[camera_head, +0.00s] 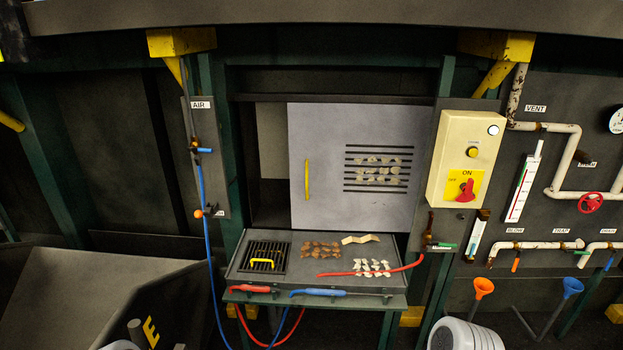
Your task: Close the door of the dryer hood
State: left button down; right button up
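The dryer hood's door is a flat grey panel (320,140) in the middle of the head view, with dark horizontal slots (378,168) on its right part. A yellow vertical handle (307,180) sits near its left edge. Left of the door, a tall gap (270,205) shows the dark inside of the hood, so the door stands partly open. Its right edge reaches close to the frame at the right. Neither of my grippers is in view, and nothing is seen touching the handle.
Below the door a grey shelf (235,275) holds a grate with a yellow handle (263,261), brown and white scraps and a red hose (340,273). A cream switch box (468,150) stands right. A blue hose (208,250) hangs left. A grey bin (60,270) stands lower left.

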aim_at(353, 166)
jog(key=i, duration=2.35)
jog(key=z, duration=2.4)
jog(key=i, duration=0.5)
